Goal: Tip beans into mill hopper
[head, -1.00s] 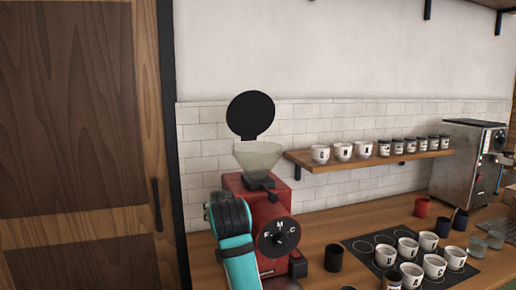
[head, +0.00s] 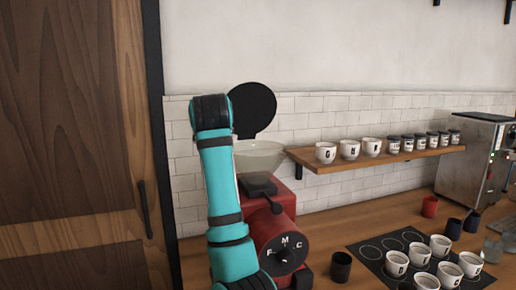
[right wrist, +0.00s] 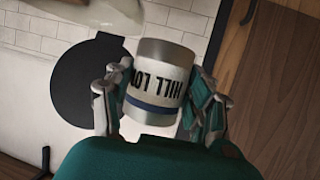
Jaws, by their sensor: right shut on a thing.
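The red mill (head: 277,230) stands on the counter against the tiled wall. Its translucent hopper (head: 262,158) is on top, with the round black lid (head: 256,108) raised behind it. In the right wrist view, my right gripper (right wrist: 160,95) is shut on a pale tin (right wrist: 160,75) with a blue band and upside-down "HILL LO" lettering. The hopper (right wrist: 95,12) and lid (right wrist: 98,85) show there too, apart from the tin. Beans inside the tin are not visible. In the head view my teal arm covers the mill's left side; no gripper fingers show. My left gripper is out of view.
A wall shelf (head: 380,157) holds several cups and jars. Right of the mill are a dark cup (head: 341,267) and a black mat (head: 374,252) with several white cups. A steel machine (head: 470,160) stands far right. A wooden door (head: 80,150) is on the left.

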